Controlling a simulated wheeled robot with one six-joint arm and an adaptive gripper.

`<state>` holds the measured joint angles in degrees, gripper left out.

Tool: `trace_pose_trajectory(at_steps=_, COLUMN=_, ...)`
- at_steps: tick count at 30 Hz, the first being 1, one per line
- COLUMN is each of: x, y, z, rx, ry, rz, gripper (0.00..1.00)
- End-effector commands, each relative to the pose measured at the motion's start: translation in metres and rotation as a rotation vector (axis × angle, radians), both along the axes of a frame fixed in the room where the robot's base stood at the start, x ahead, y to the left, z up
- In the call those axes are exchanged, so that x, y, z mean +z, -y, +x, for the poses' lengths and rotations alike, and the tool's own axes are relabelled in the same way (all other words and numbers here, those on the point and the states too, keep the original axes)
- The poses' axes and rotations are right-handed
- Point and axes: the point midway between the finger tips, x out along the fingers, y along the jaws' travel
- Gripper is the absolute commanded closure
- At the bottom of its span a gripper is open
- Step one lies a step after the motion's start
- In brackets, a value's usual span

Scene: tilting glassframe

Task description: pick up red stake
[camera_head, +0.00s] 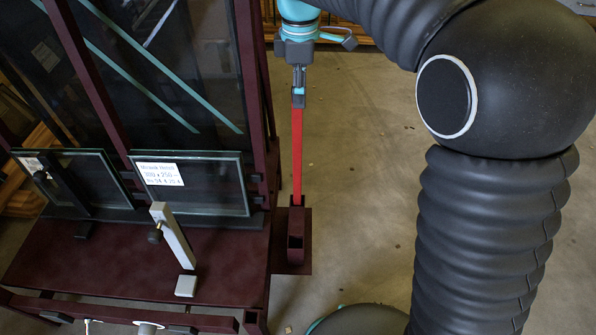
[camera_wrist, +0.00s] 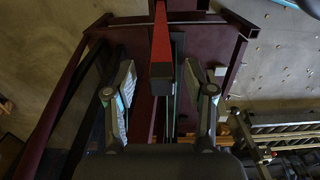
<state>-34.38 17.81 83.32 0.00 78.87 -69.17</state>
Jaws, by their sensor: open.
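The red stake (camera_head: 297,145) stands upright in a dark maroon socket (camera_head: 296,243) at the right side of the frame rack. My gripper (camera_head: 299,92) is at the stake's upper end, pointing down. In the wrist view the red stake (camera_wrist: 160,40) runs away from the camera, its dark near end lying between the two fingers. My gripper (camera_wrist: 158,75) is open there, with a gap on each side of the stake. The stake's lower tip is hidden inside the socket.
The maroon rack (camera_head: 130,262) holds dark glass panes and a small labelled pane (camera_head: 195,195). A light grey clamp lever (camera_head: 175,236) stands on its ledge. Concrete floor (camera_head: 360,190) is clear right of the stake. A rail-like structure (camera_wrist: 285,125) shows lower right in the wrist view.

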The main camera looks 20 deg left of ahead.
Motion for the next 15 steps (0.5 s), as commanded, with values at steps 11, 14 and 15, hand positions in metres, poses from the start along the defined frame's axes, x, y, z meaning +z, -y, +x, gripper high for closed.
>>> trace_pose_trajectory(at_steps=11, x=-0.036, y=-0.005, z=-0.003, rx=0.0, ry=-0.003, rz=-0.002, gripper=0.46)
trace_pose_trajectory(at_steps=14, x=-0.048, y=-0.005, z=-0.003, rx=-0.001, ry=-0.001, rz=-0.001, gripper=0.46)
trace_pose_trajectory(at_steps=15, x=-0.052, y=-0.005, z=-0.003, rx=-0.001, ry=-0.001, rz=-0.001, gripper=0.46)
